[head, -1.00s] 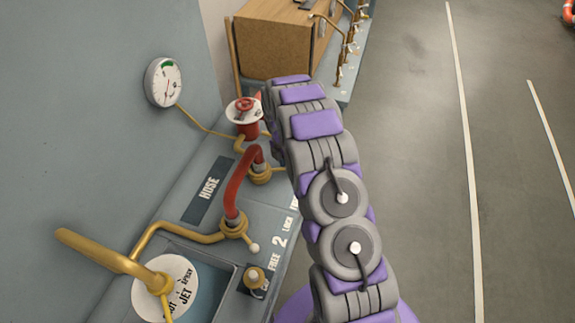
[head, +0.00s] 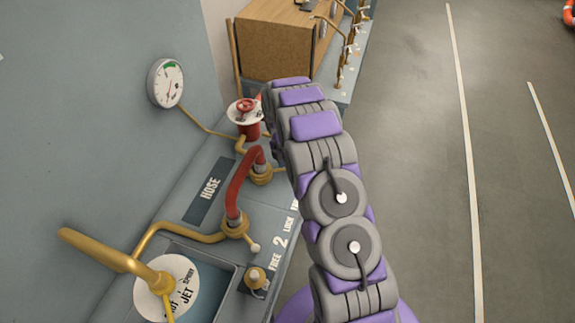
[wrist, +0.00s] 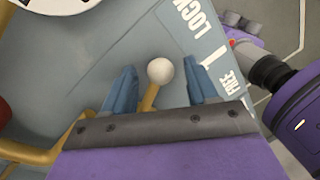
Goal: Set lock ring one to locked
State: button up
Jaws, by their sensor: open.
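Lock ring one's lever shows in the wrist view as a short brass stalk with a white ball knob (wrist: 160,71). My gripper (wrist: 160,80) is open, with one blue finger on each side of the knob and visible gaps between. Beside it, a plate carries the white label 1 (wrist: 209,58) between LOCK (wrist: 199,15) and FREE (wrist: 233,82). The knob points toward the plate; which mark it lines up with I cannot tell. The brass ring (head: 260,173) at the far end of the red hose (head: 240,182) shows partly in the head view. My arm hides my gripper there.
A second brass ring (head: 235,225) with a white knob, marked 2, sits nearer. A bent brass pipe (head: 95,250) juts out at the left. A gauge (head: 165,82) is on the wall. Open floor (head: 420,180) lies right.

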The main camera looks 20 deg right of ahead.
jog(key=shift+r, duration=0.15)
jog(key=w+a+r+p, duration=0.1)
jog(key=w+r, duration=0.2)
jog(key=r, duration=1.3)
jog(key=shift+a+r+p, duration=0.25)
jog(key=shift+r+p, duration=0.1)
jog(key=shift+p, duration=0.05)
jog(key=s+a+r+m+b, duration=0.1)
jog(key=s+r+m, duration=0.55)
jog(key=s, duration=0.35)
jog(key=s+a+r+m+b, duration=0.1)
jog(key=s+r+m, duration=0.5)
jog(key=s, duration=0.4)
jog(key=s+a+m+y+b, duration=0.1)
jog(key=s+m, duration=0.9)
jog(key=s, duration=1.6)
jog(key=shift+a+m, duration=0.35)
jog(key=shift+a, duration=0.2)
